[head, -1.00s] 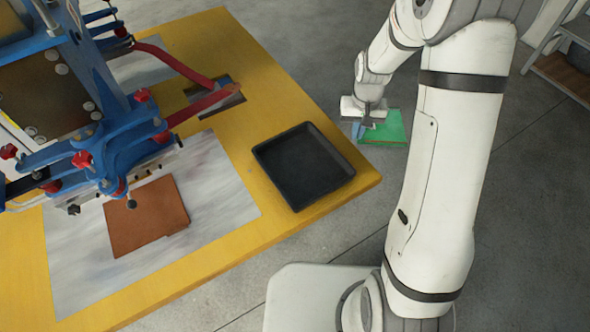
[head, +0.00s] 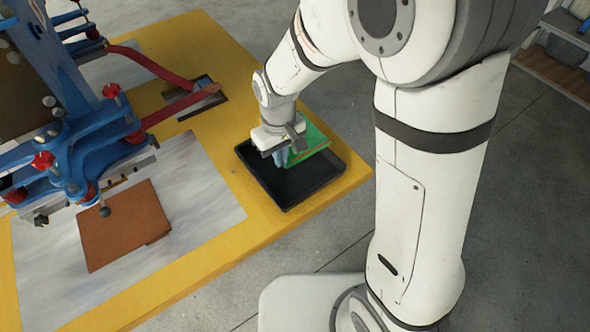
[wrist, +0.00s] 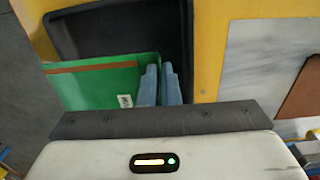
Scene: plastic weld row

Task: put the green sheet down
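The green sheet (head: 312,141) is in my gripper (head: 282,158), over the black tray (head: 302,192) at the table's right corner. In the wrist view the blue fingers (wrist: 160,86) are close together at the right end of the green sheet (wrist: 85,90). The sheet has a brown strip along its far edge and a small white label near the fingers. The black tray (wrist: 176,32) shows beyond it, with its visible floor bare. I cannot tell whether the sheet touches the tray.
A brown sheet (head: 125,225) lies on a pale plate (head: 195,190) left of the tray. A blue machine with red knobs (head: 80,150) stands over the left of the yellow table (head: 200,250). Grey floor lies to the right.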

